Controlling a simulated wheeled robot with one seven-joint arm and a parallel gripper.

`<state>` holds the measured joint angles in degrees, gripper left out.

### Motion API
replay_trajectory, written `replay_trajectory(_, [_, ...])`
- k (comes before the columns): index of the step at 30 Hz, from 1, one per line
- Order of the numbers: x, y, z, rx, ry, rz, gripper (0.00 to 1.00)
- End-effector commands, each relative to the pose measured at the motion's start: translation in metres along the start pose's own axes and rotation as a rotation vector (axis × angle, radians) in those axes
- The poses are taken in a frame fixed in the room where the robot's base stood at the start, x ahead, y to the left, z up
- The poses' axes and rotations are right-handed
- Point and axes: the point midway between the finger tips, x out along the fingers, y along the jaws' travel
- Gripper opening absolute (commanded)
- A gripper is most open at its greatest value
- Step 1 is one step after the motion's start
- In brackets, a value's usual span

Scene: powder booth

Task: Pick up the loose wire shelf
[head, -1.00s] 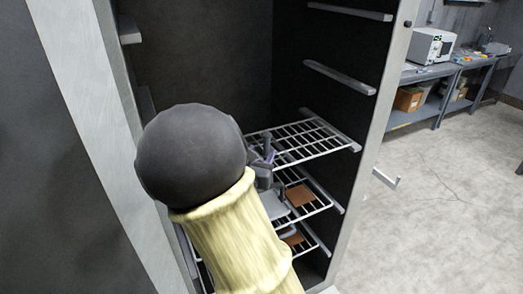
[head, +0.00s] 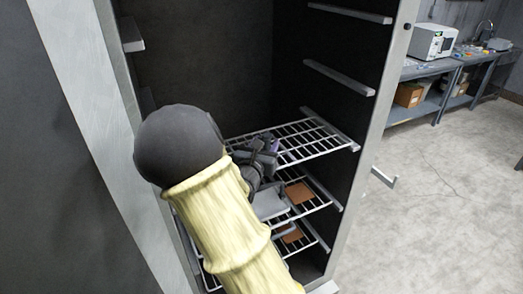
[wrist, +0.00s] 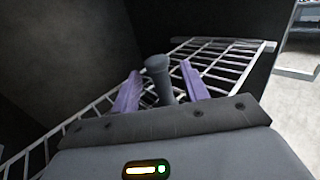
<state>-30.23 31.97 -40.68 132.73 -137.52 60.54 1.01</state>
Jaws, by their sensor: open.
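The upper wire shelf (head: 318,140) lies across the dark cabinet, its right edge at a side rail. It also shows in the wrist view (wrist: 222,58), running from lower left to upper right. My gripper (head: 270,144) is inside the cabinet, over the left part of this shelf. In the wrist view my gripper (wrist: 160,68) has its purple fingers apart, with shelf wires beyond them. A dark grey post (wrist: 158,75) shows between the fingers; I cannot tell what it belongs to. Contact with the shelf cannot be judged. My arm hides the shelf's left front.
Lower wire shelves hold brown flat pieces (head: 299,192). Empty side rails (head: 340,78) are above on the right wall. The cabinet's frame (head: 75,90) stands close on the left. A workbench (head: 440,76) with a white appliance (head: 434,42) is outside; the floor there is open.

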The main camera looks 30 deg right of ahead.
Motion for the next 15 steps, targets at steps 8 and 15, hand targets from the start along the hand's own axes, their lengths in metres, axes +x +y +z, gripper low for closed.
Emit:
replay_trajectory(8, [-0.0008,0.0012,0.0001,0.000,0.000,0.002,0.15])
replay_trajectory(15, [-0.0005,0.0013,0.0012,0.001,-0.003,0.002,0.00])
